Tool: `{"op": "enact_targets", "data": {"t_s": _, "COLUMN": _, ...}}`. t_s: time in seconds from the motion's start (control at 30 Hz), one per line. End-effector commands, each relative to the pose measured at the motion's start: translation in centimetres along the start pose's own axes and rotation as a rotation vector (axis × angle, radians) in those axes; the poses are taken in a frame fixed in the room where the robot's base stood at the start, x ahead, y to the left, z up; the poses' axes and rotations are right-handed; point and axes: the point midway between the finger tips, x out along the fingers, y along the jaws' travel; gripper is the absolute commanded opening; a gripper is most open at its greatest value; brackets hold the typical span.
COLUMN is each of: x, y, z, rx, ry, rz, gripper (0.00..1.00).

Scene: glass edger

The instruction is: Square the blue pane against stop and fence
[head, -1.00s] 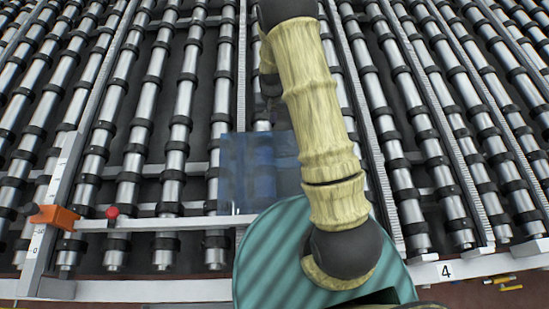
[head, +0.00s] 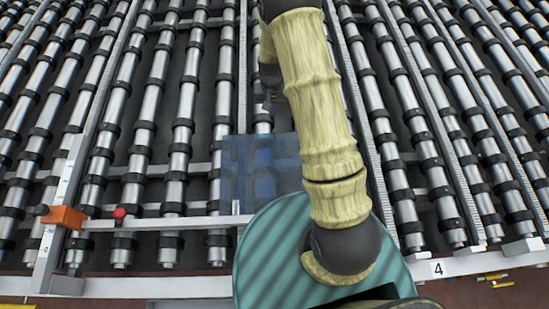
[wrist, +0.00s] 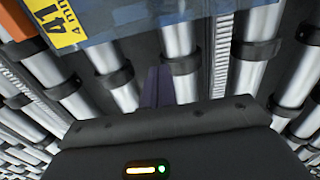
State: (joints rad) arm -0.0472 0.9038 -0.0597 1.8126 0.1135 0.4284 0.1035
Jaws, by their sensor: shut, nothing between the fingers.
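The see-through blue pane (head: 262,165) lies on the rollers left of my arm, its right part hidden behind the arm. Its near left corner is close to the right end of a pale cross rail (head: 160,223). I cannot tell whether they touch. An orange block (head: 66,217) sits on an upright scale bar at the rail's left end. In the wrist view the pane (wrist: 130,14) fills the top, with a yellow label. My gripper (wrist: 156,86) is shut and empty, apart from the pane in this picture. In the head view the gripper is mostly hidden behind my arm.
Rows of metal rollers (head: 140,160) with black rings cover the bed, with dark gaps between them. A red knob (head: 119,214) stands on the cross rail. Toothed strips run between rollers. A white front beam (head: 150,287) edges the bed, with a "4" plate (head: 438,268) at right.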

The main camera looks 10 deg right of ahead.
Motion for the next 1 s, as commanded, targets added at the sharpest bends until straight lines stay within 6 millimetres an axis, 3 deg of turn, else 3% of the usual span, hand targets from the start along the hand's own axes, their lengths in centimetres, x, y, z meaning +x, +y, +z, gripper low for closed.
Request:
{"op": "enact_targets", "data": {"t_s": 0.27, "x": -1.9, "y": 0.0, "z": 0.0, "rx": 0.000, "ry": 0.000, "rz": 0.000, "gripper": 0.00}}
{"op": "enact_targets", "data": {"t_s": 1.0, "x": -2.5, "y": 0.1, "z": 0.3, "rx": -0.004, "ry": 0.009, "rz": -0.003, "gripper": 0.00}}
